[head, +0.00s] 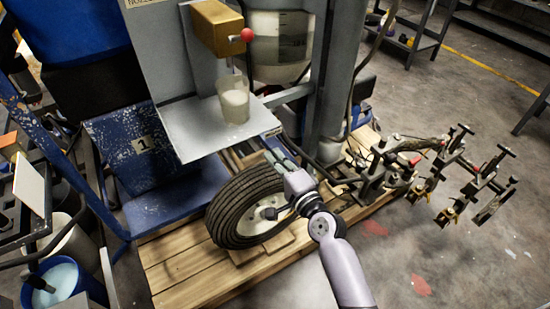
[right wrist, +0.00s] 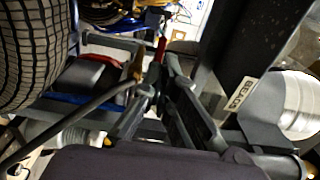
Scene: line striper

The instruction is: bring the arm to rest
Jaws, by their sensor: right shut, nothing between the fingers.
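My right arm (head: 345,268) comes in from the bottom of the head view and reaches up over the wooden pallet. My right gripper (head: 274,156) is beyond the wrist, close to the top of the tyre (head: 243,207) and below the grey shelf plate (head: 190,138). In the right wrist view the fingers of my right gripper (right wrist: 168,75) meet at their tips, shut with nothing between them. Whether they touch the machine cannot be told. My left gripper is not in view.
A clear cup of white material (head: 234,102) stands on the shelf plate, below a yellow box with a red knob (head: 247,35). Clamps and metal brackets (head: 430,170) crowd the right of the pallet (head: 185,270). A bucket (head: 60,282) stands lower left.

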